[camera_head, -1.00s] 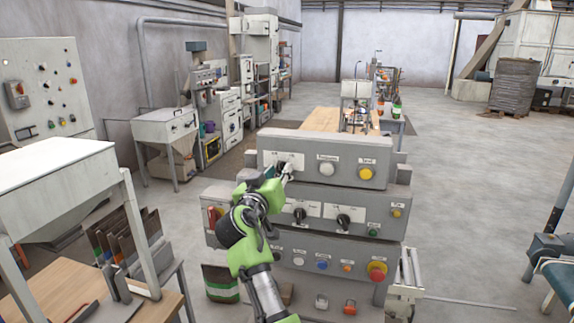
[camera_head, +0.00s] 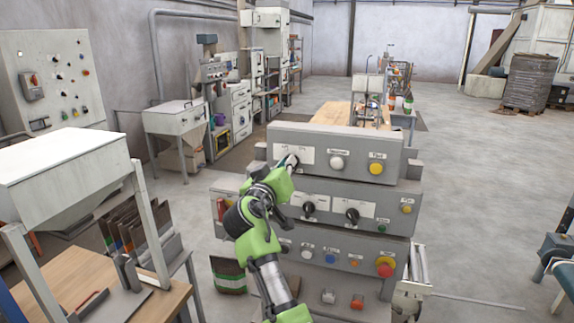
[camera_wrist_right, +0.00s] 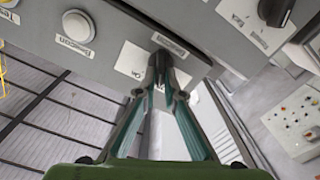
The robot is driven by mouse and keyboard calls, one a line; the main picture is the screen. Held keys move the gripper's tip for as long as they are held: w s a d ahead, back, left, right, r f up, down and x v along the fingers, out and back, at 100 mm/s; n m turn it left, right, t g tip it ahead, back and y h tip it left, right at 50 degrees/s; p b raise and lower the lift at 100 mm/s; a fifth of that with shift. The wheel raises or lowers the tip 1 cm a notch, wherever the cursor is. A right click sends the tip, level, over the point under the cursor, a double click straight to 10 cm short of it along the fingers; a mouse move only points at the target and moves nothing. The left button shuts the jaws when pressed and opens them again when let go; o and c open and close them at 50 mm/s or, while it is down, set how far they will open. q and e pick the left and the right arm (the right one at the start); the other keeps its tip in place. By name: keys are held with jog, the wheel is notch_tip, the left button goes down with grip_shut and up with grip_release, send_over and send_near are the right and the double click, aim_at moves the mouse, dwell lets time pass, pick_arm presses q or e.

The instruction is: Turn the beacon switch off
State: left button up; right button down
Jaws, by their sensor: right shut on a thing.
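The switch is a black rotary knob (camera_wrist_right: 160,62) on a white plate (camera_wrist_right: 130,62) marked On in the right wrist view. In the head view its plate (camera_head: 306,152) is at the left of the top grey panel. My right gripper (camera_wrist_right: 160,88) is closed around the knob, its two fingers meeting there. In the head view my right gripper (camera_head: 288,166) reaches the panel from below left and hides most of the knob, so its exact setting is unclear. My left gripper is not in view.
A white button (camera_head: 337,163) and a yellow button (camera_head: 376,168) sit right of the switch. Lower panels hold two more black knobs (camera_head: 309,208) and a red mushroom button (camera_head: 385,267). A white hopper table (camera_head: 65,165) stands left.

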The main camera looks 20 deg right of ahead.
jog(key=shift+n, duration=0.5)
jog(key=c, duration=2.1)
grip_release()
jog(key=shift+c, duration=0.2)
jog(key=shift+w+d+f, duration=0.1)
jog(key=shift+w+d, duration=0.05)
notch_tip(320, 180, up, 10)
